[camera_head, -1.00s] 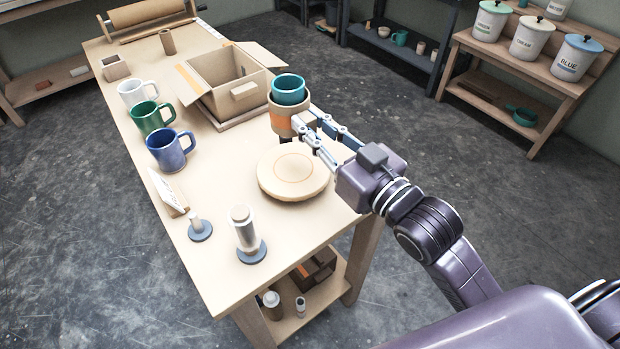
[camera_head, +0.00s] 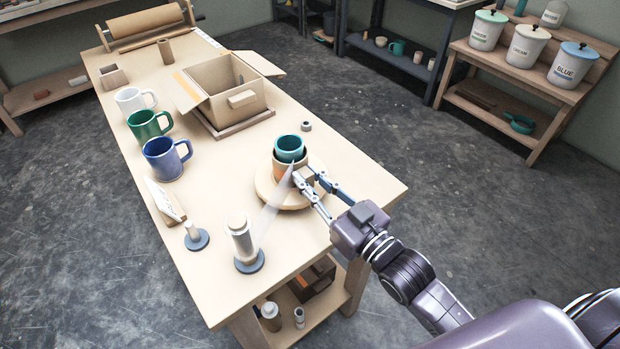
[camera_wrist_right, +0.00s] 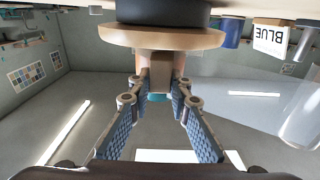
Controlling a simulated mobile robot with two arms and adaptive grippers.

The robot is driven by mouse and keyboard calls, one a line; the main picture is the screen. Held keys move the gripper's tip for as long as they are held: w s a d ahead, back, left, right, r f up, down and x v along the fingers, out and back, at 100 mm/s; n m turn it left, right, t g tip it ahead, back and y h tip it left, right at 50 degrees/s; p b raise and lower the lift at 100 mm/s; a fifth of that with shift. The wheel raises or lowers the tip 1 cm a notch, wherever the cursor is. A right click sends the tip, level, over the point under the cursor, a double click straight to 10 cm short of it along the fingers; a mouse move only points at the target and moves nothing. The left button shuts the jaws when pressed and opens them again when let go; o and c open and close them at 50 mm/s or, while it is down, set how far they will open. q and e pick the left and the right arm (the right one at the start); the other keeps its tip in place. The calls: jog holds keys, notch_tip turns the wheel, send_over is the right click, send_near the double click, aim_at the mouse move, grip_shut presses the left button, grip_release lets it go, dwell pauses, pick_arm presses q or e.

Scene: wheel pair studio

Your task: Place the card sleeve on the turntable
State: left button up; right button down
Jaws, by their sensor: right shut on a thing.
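In the right wrist view, which is upside down, the fingers (camera_wrist_right: 160,95) close on the sleeve (camera_wrist_right: 147,63). The sleeve's base meets the turntable disc (camera_wrist_right: 160,38) there, but I cannot tell how firmly it rests. My left gripper is not in view.
A clear-bodied device (camera_head: 241,242) on a round grey base stands front left, with a pale translucent beam reaching the cup. A small post (camera_head: 195,237), a card stand (camera_head: 165,203), blue mug (camera_head: 165,158) and open box (camera_head: 228,92) are nearby.

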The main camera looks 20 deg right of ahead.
jog(key=shift+f, duration=0.1)
jog(key=c, duration=1.8)
grip_release()
jog(key=shift+s+d, duration=0.1)
jog(key=shift+s, duration=0.2)
jog(key=b+v, duration=0.1)
jog(key=v, duration=1)
jog(key=shift+s+b, duration=0.2)
jog(key=shift+b, duration=0.2)
jog(key=shift+d, duration=0.15)
